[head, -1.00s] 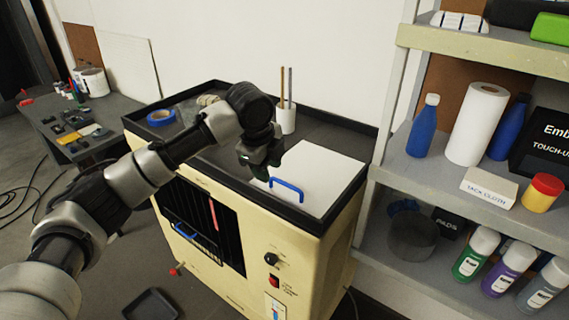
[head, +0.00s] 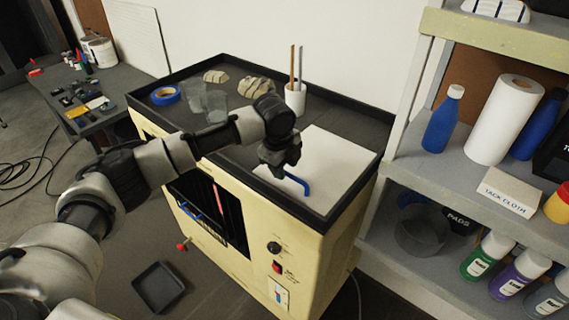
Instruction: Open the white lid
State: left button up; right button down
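The white lid (head: 338,163) lies flat and closed in the right part of the cream cabinet's black-rimmed top. Its blue handle (head: 298,183) stands near the lid's front edge; the left end of the handle is hidden behind my gripper. My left gripper (head: 277,168) points down over the front left of the lid, at the handle's left end. Its fingers are dark and small here, so I cannot tell whether they are open or touch the handle. My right gripper is not in view.
A white cup with sticks (head: 295,98) stands behind the lid. Clear cups (head: 215,105), blue tape (head: 165,95) and beige pieces share the cabinet top (head: 240,158). A loaded shelf (head: 455,175) stands close on the right. A black tray (head: 158,287) lies on the floor.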

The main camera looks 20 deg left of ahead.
pick_arm(q)
jog(key=shift+f, duration=0.4)
grip_shut()
jog(key=shift+w+r, duration=0.1)
